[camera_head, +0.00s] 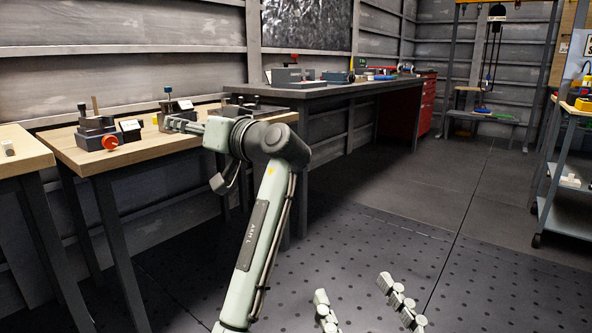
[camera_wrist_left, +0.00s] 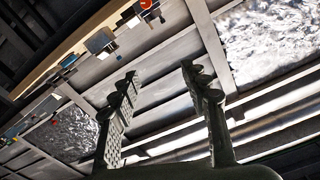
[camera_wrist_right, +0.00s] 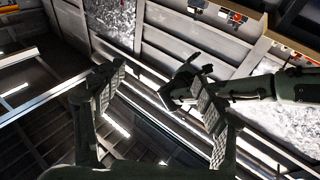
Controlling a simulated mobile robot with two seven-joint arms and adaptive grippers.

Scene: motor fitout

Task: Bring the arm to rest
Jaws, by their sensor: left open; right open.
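My left arm, marked ARM L, reaches up through the middle of the head view and bends left at the wrist. Its gripper (camera_head: 182,124) shows over the wooden bench (camera_head: 140,150), near the fixtures; I cannot tell its exact height. In the left wrist view the left gripper (camera_wrist_left: 158,78) has its fingers wide apart with nothing between them. My right gripper (camera_head: 358,286) shows at the bottom of the head view, over the dark floor, fingers apart and empty. The right wrist view also shows this gripper (camera_wrist_right: 158,80) open.
A grey fixture with an orange-red knob (camera_head: 110,142) and a second fixture (camera_head: 175,106) stand on the wooden bench. A dark workbench (camera_head: 330,90) runs behind. A red drawer cabinet (camera_head: 427,100) stands farther back and a cart (camera_head: 565,180) at right. The middle floor (camera_head: 430,200) is clear.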

